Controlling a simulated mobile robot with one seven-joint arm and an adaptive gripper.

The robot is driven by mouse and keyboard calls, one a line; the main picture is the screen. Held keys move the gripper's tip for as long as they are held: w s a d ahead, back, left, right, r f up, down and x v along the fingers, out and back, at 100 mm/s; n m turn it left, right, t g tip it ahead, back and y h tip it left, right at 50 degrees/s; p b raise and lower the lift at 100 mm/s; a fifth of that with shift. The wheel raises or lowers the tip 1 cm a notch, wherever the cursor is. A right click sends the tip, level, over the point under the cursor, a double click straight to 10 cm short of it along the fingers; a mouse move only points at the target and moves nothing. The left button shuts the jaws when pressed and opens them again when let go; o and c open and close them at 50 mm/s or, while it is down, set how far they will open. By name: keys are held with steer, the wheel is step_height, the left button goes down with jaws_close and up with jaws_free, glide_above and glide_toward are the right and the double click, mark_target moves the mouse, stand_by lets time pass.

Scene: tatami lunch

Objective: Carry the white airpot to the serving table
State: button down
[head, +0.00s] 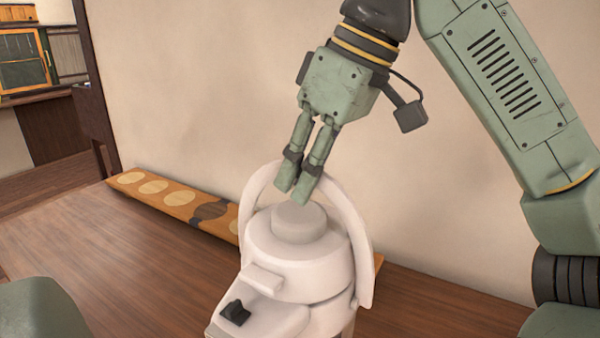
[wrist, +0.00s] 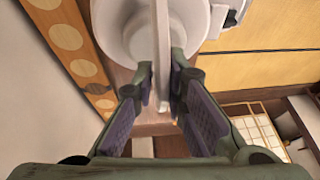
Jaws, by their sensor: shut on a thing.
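The white airpot (head: 300,255) stands upright in the middle of the head view, its lower part cut off by the frame's bottom edge. Its carrying handle is raised in an arch over the round lid button. My gripper (head: 295,190) points down at the top of the arch and is shut on the handle. In the wrist view the airpot (wrist: 125,35) is at the top, and its handle runs between the two finger pads of my gripper (wrist: 163,95). I cannot tell whether the airpot's base touches the surface below. No serving table can be made out for certain.
A brown wooden surface (head: 90,255) spreads around the airpot. A long orange board with pale circles (head: 165,193) lies along the wall behind it. The beige wall (head: 210,90) stands close behind my gripper. A wooden cabinet (head: 25,60) is at the far left.

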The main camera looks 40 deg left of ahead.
mark_target(304, 210)
steer(key=shift+w+a+f, duration=0.1)
steer(key=shift+w+f, duration=0.05)
steer(key=shift+f, duration=1.55)
steer(key=c, duration=2.1)
jaws_free()
steer(key=shift+f, duration=0.2)
steer(key=o, duration=0.3)
steer(key=shift+o, duration=0.8)
steer(key=shift+r, duration=0.1)
steer(key=shift+r, duration=0.15)
steer(key=p+v, duration=0.1)
steer(key=v, duration=1)
steer(key=shift+r+p, duration=0.4)
